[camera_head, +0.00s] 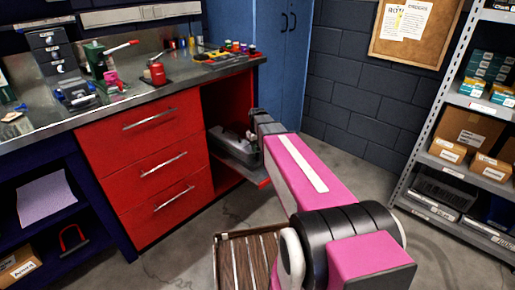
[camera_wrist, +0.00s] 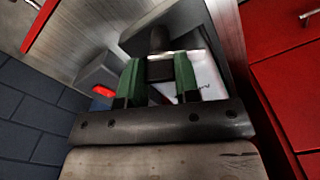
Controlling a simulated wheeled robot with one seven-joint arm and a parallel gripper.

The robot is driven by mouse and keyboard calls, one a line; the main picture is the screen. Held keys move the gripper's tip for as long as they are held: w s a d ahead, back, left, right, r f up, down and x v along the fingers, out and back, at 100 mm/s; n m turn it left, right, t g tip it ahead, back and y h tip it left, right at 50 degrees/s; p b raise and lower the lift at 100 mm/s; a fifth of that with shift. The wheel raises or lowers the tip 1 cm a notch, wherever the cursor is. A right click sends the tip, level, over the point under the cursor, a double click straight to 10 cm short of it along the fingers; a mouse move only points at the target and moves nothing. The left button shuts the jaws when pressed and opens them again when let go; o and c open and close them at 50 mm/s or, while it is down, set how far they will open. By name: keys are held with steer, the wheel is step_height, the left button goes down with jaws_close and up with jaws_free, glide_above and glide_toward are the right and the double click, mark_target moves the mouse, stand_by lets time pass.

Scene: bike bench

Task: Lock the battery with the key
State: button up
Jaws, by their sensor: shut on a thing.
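My gripper (camera_wrist: 159,70) shows in the wrist view with two green fingers. It is shut on a small dark piece (camera_wrist: 160,69) between the fingertips; I cannot tell for certain whether it is the key. A dark, post-like shape (camera_wrist: 157,40) stands just beyond it, in front of a grey bin-like thing with a white inside. In the head view my pink arm reaches to the open red cupboard, and its end hides the fingertips. I cannot clearly make out the battery or its lock in either view.
A grey bin (camera_head: 233,148) sits in the open cupboard, beside red drawers (camera_head: 150,160). The workbench (camera_head: 130,105) above carries tools and small boxes. A blue cabinet (camera_head: 276,50) stands behind, and a loaded shelf rack (camera_head: 425,150) on the right. Some floor (camera_head: 370,185) is clear between.

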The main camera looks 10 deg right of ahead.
steer(key=m, duration=1.2)
steer(key=shift+m, duration=0.3)
stand_by(0.4)
steer(key=o, duration=0.9)
step_height(320, 180, up, 11)
steer(key=shift+f, duration=0.1)
